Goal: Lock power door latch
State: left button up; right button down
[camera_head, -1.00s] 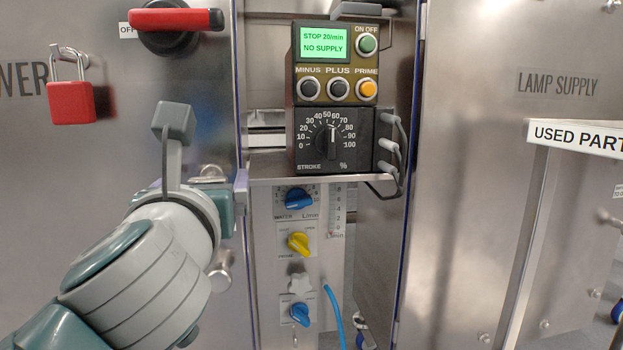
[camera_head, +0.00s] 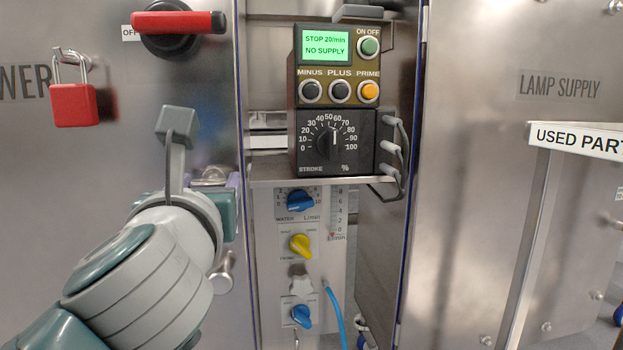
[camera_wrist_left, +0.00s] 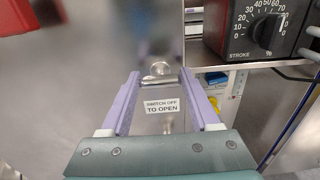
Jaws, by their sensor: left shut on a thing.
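The power door (camera_head: 120,95) is the metal panel on the left, with part of the word "POWER" showing. Its silver latch (camera_head: 212,176) sits near the panel's right edge, partly hidden by my left gripper. In the left wrist view the latch (camera_wrist_left: 160,70) shows at the tips of the two purple fingers. My left gripper (camera_wrist_left: 158,88) is shut on the latch, its fingers on either side. A "SWITCH OFF TO OPEN" label (camera_wrist_left: 162,106) shows between the fingers. My right gripper is in neither view.
A red switch handle (camera_head: 178,21) and a red padlock (camera_head: 75,105) are on the power door. A second latch (camera_head: 222,272) is lower down. A pump controller (camera_head: 335,90) stands on a shelf to the right. The lamp supply door (camera_head: 490,190) is farther right.

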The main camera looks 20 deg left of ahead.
pick_arm(q)
jog(key=shift+r+m+p, duration=0.15)
jog(key=shift+m+p, duration=0.45)
jog(key=shift+p, duration=0.25)
jog(key=m+p, duration=0.3)
jog(key=shift+d, duration=0.1)
jog(key=m+p, duration=0.3)
jog(key=m, duration=0.1)
jog(key=shift+w, duration=0.1)
jog(key=m+p, duration=0.3)
jog(key=m, duration=0.2)
jog(key=shift+d+f+p, duration=0.1)
jog(key=shift+f+p, duration=0.1)
jog(key=shift+p, duration=0.15)
jog(key=m+p, duration=0.1)
jog(key=m, duration=0.3)
jog(key=shift+f+p, duration=0.2)
jog(key=shift+p, duration=0.15)
jog(key=shift+m, duration=0.4)
jog(key=o, duration=1.4)
jog(key=shift+c, duration=0.2)
